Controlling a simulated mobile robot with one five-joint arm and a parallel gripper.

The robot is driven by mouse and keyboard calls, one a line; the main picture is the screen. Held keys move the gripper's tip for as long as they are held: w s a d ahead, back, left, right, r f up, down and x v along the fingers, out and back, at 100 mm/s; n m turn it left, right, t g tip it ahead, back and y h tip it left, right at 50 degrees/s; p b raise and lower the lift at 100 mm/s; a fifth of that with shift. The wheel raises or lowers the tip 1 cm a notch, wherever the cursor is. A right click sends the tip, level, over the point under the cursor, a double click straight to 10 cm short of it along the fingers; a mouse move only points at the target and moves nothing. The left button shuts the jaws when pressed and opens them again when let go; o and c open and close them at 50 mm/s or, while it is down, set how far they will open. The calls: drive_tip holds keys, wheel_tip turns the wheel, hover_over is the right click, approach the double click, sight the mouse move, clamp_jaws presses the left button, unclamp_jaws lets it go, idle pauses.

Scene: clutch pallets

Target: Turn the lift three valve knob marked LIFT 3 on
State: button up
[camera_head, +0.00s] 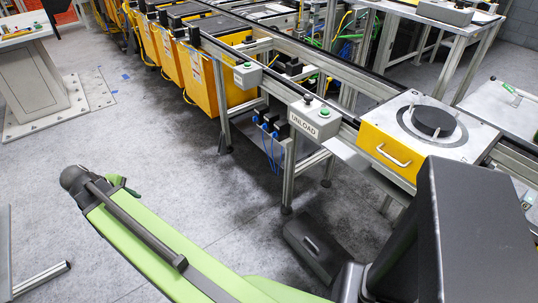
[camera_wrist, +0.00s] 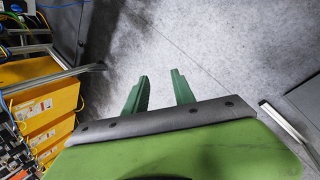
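No knob marked LIFT 3 can be read in either view. My gripper (camera_wrist: 160,76) shows in the wrist view with two green fingers apart and nothing between them, above bare grey floor. In the head view my green arm reaches from the bottom toward the left. Only a small green part of the gripper shows past its dark end, over open floor and well apart from the conveyor.
A conveyor frame (camera_head: 340,72) runs diagonally, with a grey UNLOAD button box (camera_head: 322,124) and another button box (camera_head: 247,76). A yellow pallet (camera_head: 385,150) carries a black disc (camera_head: 433,121). Yellow bins (camera_wrist: 45,110) stand left in the wrist view. The left-middle floor is clear.

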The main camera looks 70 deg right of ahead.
drive_tip(key=d+f+n+g+h+b, duration=0.15)
drive_tip(key=d+f+b, duration=0.35)
drive_tip(key=d, duration=0.5)
drive_tip(key=n+g+h+b, duration=0.7)
drive_tip(key=g+h+b, duration=0.15)
drive_tip(key=b, duration=1.25)
approach(274, 134)
drive_tip(key=x, duration=0.7)
drive_tip(key=shift+d+f+t, duration=0.25)
drive_tip(key=shift+d+t, duration=0.15)
drive_tip(key=shift+d, duration=0.05)
drive_tip(key=shift+w, duration=0.1)
clamp_jaws()
